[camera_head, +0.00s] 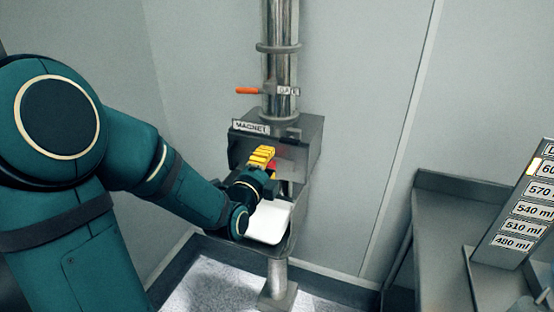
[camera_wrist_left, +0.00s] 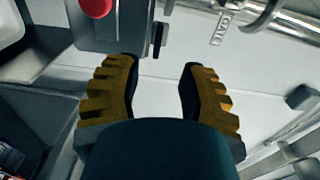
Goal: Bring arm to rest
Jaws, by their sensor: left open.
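My left arm comes in from the left in the head view. Its gripper (camera_head: 263,156) is at the open front of the metal sifter housing (camera_head: 307,150) labelled MAGNET, above a white container (camera_head: 268,222). In the left wrist view the yellow-ridged fingers of my left gripper (camera_wrist_left: 159,90) stand apart with nothing between them. A red round knob (camera_wrist_left: 97,7) on a grey metal part shows beyond the left finger. Part of the housing's inside is hidden behind my gripper. My right gripper is not in view.
A steel pipe (camera_head: 280,60) with an orange-handled valve (camera_head: 247,90) rises above the housing. A post (camera_head: 277,280) stands below it. At the right are a metal bench (camera_head: 470,185) and a board with volume labels (camera_head: 524,210). Floor is clear between housing and bench.

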